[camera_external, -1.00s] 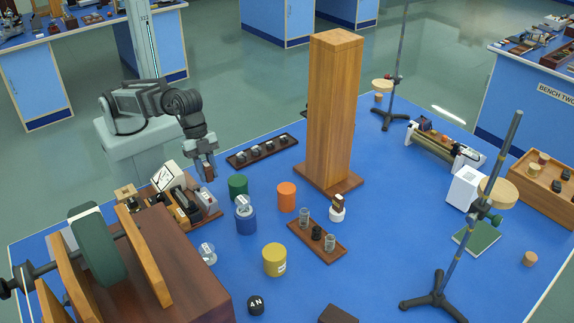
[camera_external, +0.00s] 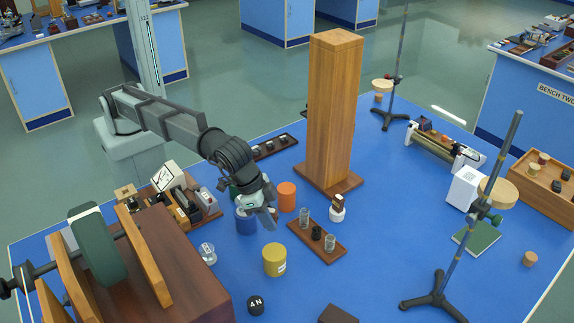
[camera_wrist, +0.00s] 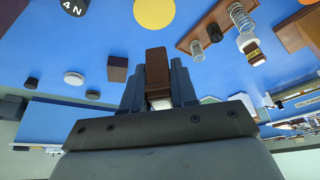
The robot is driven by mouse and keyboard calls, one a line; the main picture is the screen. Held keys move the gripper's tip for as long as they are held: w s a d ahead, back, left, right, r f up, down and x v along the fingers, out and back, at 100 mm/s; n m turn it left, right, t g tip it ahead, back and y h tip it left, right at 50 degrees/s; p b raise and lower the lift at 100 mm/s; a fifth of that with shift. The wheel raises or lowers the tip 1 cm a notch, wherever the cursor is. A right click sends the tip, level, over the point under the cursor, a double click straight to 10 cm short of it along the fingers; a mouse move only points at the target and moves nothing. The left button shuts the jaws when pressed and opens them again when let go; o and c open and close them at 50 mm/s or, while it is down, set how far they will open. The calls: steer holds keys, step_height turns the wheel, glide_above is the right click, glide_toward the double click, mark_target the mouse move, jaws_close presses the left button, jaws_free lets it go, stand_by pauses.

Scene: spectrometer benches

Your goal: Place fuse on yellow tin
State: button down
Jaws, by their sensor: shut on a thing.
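My gripper (camera_external: 268,213) is shut on the fuse, a brown block with a pale part at its base, seen between the fingers in the wrist view (camera_wrist: 157,66). In the external view the arm and fingers mostly hide the fuse. The gripper is above the bench, beside the blue tin (camera_external: 246,226) and up and left of the yellow tin (camera_external: 274,262). The yellow tin is upright with a bare top, apart from the gripper. It also shows at the top edge of the wrist view (camera_wrist: 155,11).
An orange tin (camera_external: 287,197) stands close to the right of the gripper. A wooden rack with coils (camera_external: 318,245) lies right of the yellow tin. A tall wooden column (camera_external: 334,115) rises behind. A black 4 N weight (camera_external: 255,305) sits in front.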

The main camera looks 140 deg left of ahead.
mark_target(279, 252)
steer(key=shift+w+a+f, duration=0.15)
steer(key=shift+w+a, duration=0.05)
steer(key=shift+w, duration=0.1)
steer(key=shift+f, duration=4.9)
steer(key=shift+f, duration=0.1)
steer(key=c, duration=0.9)
jaws_free()
steer(key=v, duration=1.2)
